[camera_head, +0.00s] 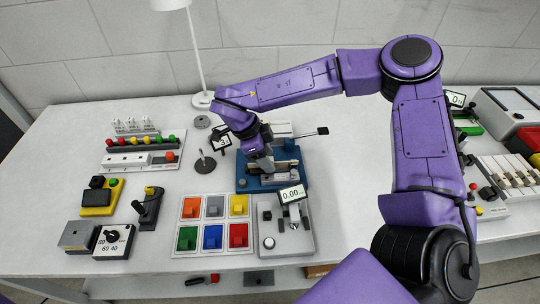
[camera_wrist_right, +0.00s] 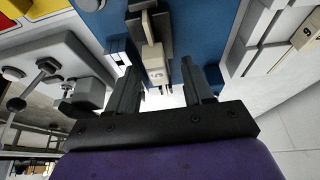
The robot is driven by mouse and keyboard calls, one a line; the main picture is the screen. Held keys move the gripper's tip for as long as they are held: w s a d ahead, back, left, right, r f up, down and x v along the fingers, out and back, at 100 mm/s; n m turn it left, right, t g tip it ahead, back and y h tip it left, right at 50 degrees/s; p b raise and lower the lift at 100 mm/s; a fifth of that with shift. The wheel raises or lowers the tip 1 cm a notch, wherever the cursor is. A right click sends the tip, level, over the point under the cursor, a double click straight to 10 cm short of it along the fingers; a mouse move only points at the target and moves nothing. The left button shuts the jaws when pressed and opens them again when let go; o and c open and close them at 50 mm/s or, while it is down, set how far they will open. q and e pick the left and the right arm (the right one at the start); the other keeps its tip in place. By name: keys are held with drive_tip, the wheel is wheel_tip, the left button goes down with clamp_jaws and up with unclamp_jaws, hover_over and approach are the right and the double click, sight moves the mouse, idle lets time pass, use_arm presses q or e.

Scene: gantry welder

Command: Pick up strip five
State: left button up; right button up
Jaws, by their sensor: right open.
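My right gripper (camera_head: 262,163) is over the blue fixture (camera_head: 246,184) in the head view, pointing down. In the right wrist view its two dark fingers (camera_wrist_right: 160,92) stand apart with a gap between them. A small pale block (camera_wrist_right: 153,60) on a grey mount shows beyond that gap, on the blue fixture (camera_wrist_right: 198,22). I cannot tell whether the fingers touch it. White strip-like pieces (camera_wrist_right: 265,52) lie to the right in the wrist view. My left gripper is not in view.
A panel with six coloured squares (camera_head: 213,208) and a grey device with a 0.00 display (camera_head: 291,194) stand in front of the fixture. A thin black stand (camera_head: 205,164) is at its left. A lever with a black knob (camera_head: 322,131) sticks out right. Table space right of the fixture is clear.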

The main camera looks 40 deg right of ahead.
drive_tip(key=shift+s+r, duration=0.1)
drive_tip(key=shift+s, duration=0.05)
clamp_jaws()
